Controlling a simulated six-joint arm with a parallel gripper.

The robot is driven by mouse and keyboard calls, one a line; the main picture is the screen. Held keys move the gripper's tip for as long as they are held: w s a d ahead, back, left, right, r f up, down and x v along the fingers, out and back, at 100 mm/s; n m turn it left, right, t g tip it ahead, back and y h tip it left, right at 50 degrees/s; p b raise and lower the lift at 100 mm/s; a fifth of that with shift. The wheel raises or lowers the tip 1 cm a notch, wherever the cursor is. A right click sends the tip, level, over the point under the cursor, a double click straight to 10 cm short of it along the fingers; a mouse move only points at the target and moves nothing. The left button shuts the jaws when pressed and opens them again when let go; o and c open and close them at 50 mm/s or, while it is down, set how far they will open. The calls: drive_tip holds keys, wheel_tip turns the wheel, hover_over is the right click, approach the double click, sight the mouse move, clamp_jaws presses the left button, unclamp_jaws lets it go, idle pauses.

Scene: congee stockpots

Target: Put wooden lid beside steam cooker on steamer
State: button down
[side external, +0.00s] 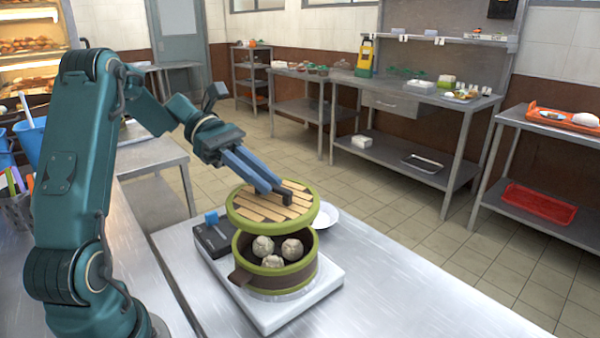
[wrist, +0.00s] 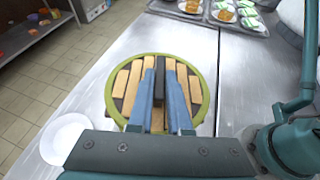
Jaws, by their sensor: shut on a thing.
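The wooden lid (side external: 247,207) is round, with light slats and a green rim. My gripper (side external: 280,198) is shut on the dark handle bar at its middle. The lid is tilted and held above the steamer, offset toward its back left. The round steamer (side external: 276,281), brown with a green rim, is open and holds several pale buns (side external: 274,261). In the wrist view, the lid (wrist: 122,90) lies under my blue fingers (wrist: 160,95), which close around the dark handle. The steamer is hidden there by the lid.
The steamer stands on a white cooker base (side external: 327,285) with a dark control box (side external: 212,238) at its left. A white plate (side external: 327,214) lies behind it. The steel counter (side external: 420,290) at right is clear. Trays with food plates (wrist: 215,12) show in the wrist view.

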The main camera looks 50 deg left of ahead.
drive_tip(key=shift+f, duration=3.4)
drive_tip(key=shift+f, duration=0.15)
drive_tip(key=c, duration=0.9)
unclamp_jaws()
drive_tip(key=shift+o, duration=0.2)
